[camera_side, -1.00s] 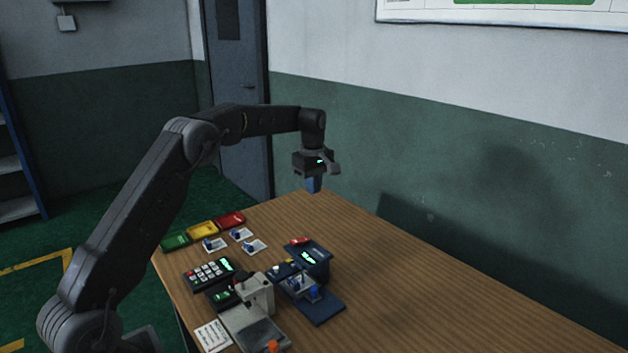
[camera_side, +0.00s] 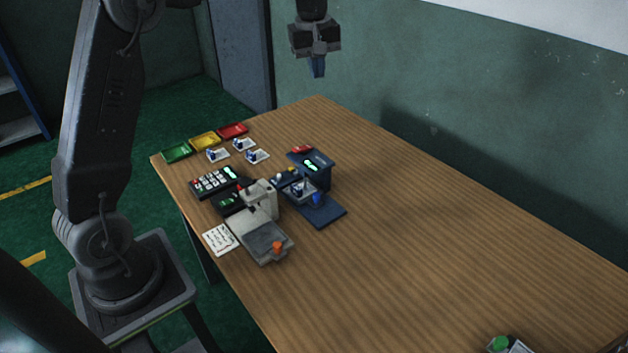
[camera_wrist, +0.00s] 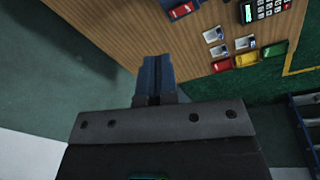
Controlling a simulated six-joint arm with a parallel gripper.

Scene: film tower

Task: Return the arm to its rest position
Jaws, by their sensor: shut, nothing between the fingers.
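My gripper (camera_side: 318,68) hangs in the air above the far end of the wooden table, pointing down, in the side view. Its blue fingers are together with nothing between them. The wrist view also shows the closed fingers of my gripper (camera_wrist: 154,80), with the table beyond them. My arm rises from its stand at the left, and its upper part runs out of the top of the side view.
On the wooden table (camera_side: 440,230) are green (camera_side: 177,153), yellow (camera_side: 205,141) and red (camera_side: 233,130) trays, several small white cards, a keypad (camera_side: 211,182), a blue device (camera_side: 318,208) and a grey machine (camera_side: 262,238). A green-topped item (camera_side: 500,343) sits at the near edge. The table's right side is clear.

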